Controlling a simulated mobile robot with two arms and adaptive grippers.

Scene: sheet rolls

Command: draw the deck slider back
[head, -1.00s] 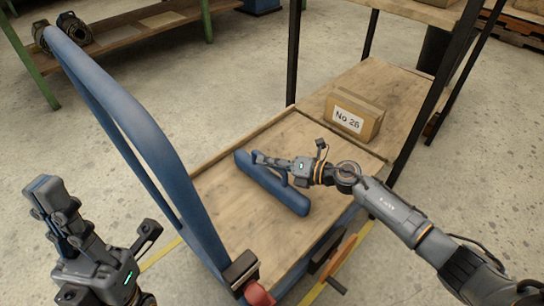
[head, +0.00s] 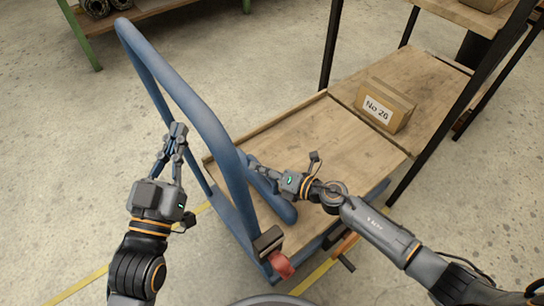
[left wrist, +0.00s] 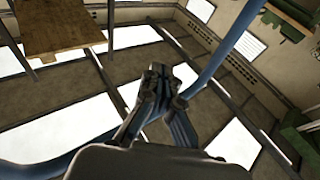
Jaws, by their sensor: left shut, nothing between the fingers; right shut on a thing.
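The deck slider, a blue bar (head: 284,209), lies across the wooden deck (head: 330,150) of a cart, close to the cart's push handle; the handle hides part of it in the head view. My right gripper (head: 254,165) is shut on the slider's raised grip, at its upper left end. My left gripper (head: 174,140) is shut and empty, left of the deck by the blue push handle (head: 190,98).
A cardboard box (head: 384,106) marked No 26 stands on the wooden board beyond the deck's far edge. Black rack posts (head: 333,45) rise behind and beside the deck. A red part (head: 281,264) sits at the deck's near corner. The deck between slider and box is clear.

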